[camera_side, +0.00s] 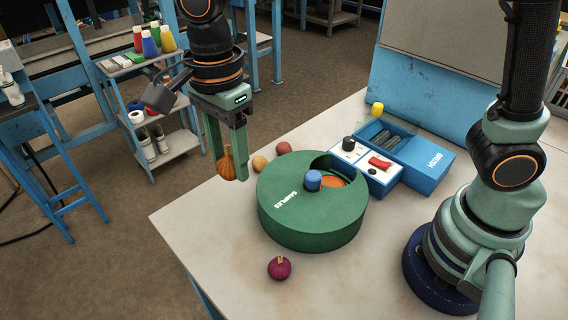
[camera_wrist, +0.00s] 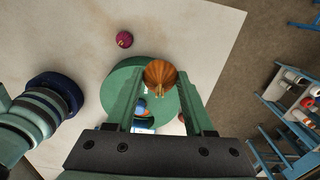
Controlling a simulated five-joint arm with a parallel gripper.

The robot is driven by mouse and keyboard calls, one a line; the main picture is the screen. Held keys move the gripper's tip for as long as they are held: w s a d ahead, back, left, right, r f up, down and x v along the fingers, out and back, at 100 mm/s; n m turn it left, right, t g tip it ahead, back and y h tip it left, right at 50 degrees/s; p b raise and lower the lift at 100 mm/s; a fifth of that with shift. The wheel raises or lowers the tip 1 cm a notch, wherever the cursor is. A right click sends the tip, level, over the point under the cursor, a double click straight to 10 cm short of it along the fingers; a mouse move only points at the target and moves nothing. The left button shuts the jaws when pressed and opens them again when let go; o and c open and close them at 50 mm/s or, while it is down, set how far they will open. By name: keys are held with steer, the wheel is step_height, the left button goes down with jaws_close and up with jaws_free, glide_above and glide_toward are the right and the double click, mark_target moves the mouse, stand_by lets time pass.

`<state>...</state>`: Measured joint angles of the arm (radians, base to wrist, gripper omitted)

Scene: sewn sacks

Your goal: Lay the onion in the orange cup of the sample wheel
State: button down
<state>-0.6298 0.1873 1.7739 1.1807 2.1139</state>
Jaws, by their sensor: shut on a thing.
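My gripper (camera_side: 229,176) is shut on an orange-brown onion (camera_side: 227,165) with a pale stem, held in the air left of the sample wheel in the side view. In the wrist view the onion (camera_wrist: 160,74) is between the fingertips and covers part of the wheel (camera_wrist: 120,76). The sample wheel (camera_side: 305,222) is a green drum on the table. An opening in its top shows an orange cup (camera_side: 333,181), partly hidden by a blue knob (camera_side: 313,180).
A purple onion-like ball (camera_side: 279,268) lies in front of the wheel. A tan lump (camera_side: 259,163) and a reddish one (camera_side: 283,148) lie behind it. A blue box (camera_side: 428,172) with a red switch (camera_side: 380,162) stands to the right. The table's front left is clear.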

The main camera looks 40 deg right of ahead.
mark_target(244, 244)
steer(key=shift+f, duration=0.1)
step_height(244, 244, down, 19)
steer(key=shift+f, duration=0.2)
stand_by(0.6)
steer(key=shift+f, duration=0.25)
steer(key=shift+c, duration=1.4)
jaws_free()
steer(key=shift+r, duration=0.1)
